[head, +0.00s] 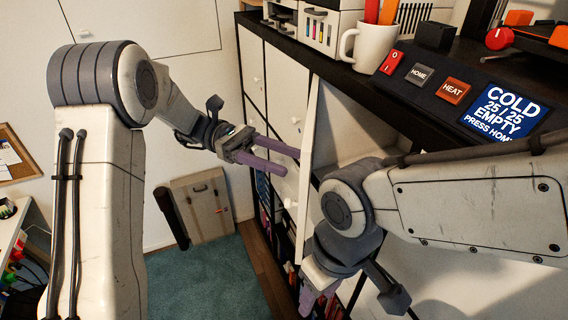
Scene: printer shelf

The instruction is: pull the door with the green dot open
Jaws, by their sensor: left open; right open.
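A white shelf door (308,150) stands ajar, seen nearly edge-on, with a pale open compartment (345,125) to its right. No green dot shows on any door face I can see, so I cannot tell if this is the door with the dot. My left gripper (284,159) is open, its two purple fingers pointing right toward the ajar door. Nothing shows between them, and I cannot tell whether they touch the door. My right gripper (309,301) is low at the bottom centre, mostly hidden behind its own wrist.
Closed white doors with round knobs (295,120) line the dark shelf (300,60) on the left. On top are a white mug (370,45) and a control panel with a blue display (507,110). The teal rug (210,285) is clear.

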